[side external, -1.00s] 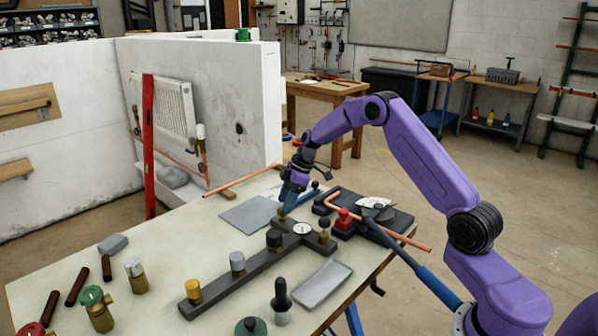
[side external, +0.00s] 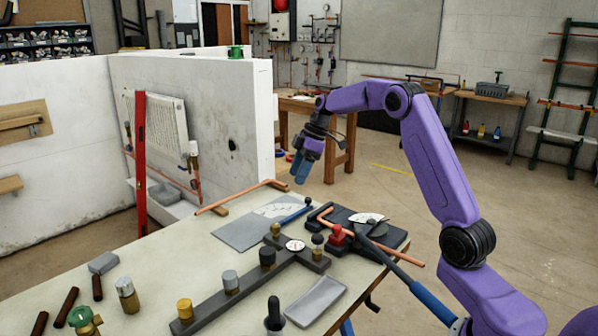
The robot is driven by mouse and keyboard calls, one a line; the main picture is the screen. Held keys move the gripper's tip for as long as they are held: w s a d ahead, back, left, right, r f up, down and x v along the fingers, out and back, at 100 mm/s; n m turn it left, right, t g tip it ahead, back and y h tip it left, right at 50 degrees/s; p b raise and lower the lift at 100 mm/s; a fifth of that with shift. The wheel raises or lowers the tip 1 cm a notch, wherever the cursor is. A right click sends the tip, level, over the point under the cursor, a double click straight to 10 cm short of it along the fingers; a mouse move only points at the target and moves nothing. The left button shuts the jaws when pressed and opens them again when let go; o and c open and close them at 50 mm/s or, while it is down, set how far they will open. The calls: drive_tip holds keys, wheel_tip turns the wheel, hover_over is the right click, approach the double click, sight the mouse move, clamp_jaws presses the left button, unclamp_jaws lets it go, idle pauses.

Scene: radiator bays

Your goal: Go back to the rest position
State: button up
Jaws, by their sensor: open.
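My purple arm reaches in from the right edge of the side external view. My gripper (side external: 300,168) hangs above the far end of the workbench (side external: 150,270), pointing down. It is open, and I see nothing between its fingers. It is clear of the bench top and the things on it.
A dark manifold bar (side external: 250,290) with several knobs and a gauge lies on the bench. A black pipe bender with blue handles (side external: 420,292) and copper pipe (side external: 395,255) sits to its right. A red spirit level (side external: 141,160) stands near the white wall (side external: 195,75).

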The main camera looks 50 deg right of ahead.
idle(0.3)
drive_tip(key=s+a+r+g+h, duration=0.1)
drive_tip(key=s+a, duration=0.7)
drive_tip(key=a, duration=0.3)
drive_tip(key=s+a+g, duration=0.2)
drive_tip(key=s+a, duration=0.7)
drive_tip(key=a, duration=0.2)
drive_tip(key=s+f+h, duration=0.1)
drive_tip(key=s+f, duration=0.1)
drive_tip(key=s, duration=1)
drive_tip(key=s+d+f+n+h, duration=0.1)
drive_tip(key=s+f, duration=0.1)
drive_tip(key=s, duration=1.1)
drive_tip(key=shift+n+t, duration=0.3)
